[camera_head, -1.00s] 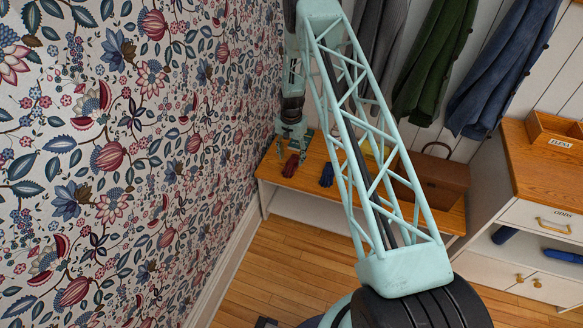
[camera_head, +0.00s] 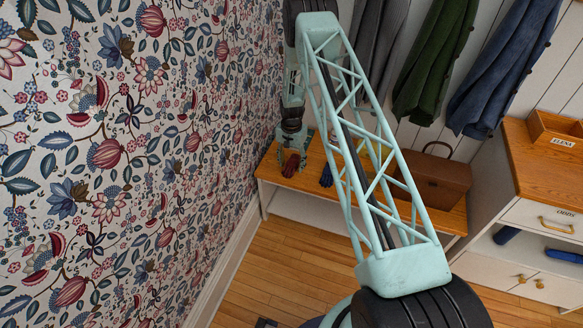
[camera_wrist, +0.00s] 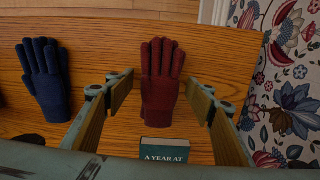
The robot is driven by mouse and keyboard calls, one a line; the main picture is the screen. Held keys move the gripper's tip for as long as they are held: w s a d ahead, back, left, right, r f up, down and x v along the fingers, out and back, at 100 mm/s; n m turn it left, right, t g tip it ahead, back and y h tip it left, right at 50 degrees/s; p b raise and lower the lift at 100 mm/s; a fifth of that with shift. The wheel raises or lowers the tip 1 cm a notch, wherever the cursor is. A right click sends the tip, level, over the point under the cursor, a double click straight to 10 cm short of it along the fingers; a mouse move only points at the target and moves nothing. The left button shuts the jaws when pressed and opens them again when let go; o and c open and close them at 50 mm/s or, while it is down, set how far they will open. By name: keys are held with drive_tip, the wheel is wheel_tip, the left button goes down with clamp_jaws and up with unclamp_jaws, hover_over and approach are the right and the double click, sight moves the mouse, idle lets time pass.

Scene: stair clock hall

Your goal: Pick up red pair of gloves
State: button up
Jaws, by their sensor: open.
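The red pair of gloves (camera_wrist: 162,80) lies flat on the wooden bench top in the wrist view, fingers pointing up the picture. It also shows at the left end of the bench in the head view (camera_head: 290,165). My gripper (camera_wrist: 165,90) is open, with one finger on each side of the gloves and gaps between. It also shows in the head view (camera_head: 293,148), over the bench end. I cannot tell how far above the bench the fingertips are.
A blue pair of gloves (camera_wrist: 46,82) lies left of my gripper. A dark green book (camera_wrist: 164,149) sits just below the red gloves in the wrist view. The patterned wall (camera_head: 120,160) is close by. A brown bag (camera_head: 428,180) stands farther right on the bench (camera_head: 335,204).

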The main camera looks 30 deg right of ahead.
sight(291, 164)
drive_tip(key=shift+c, duration=0.2)
drive_tip(key=c, duration=0.9)
drive_tip(key=shift+r, duration=0.1)
drive_tip(key=shift+r+p, duration=0.9)
drive_tip(key=shift+r, duration=4.05)
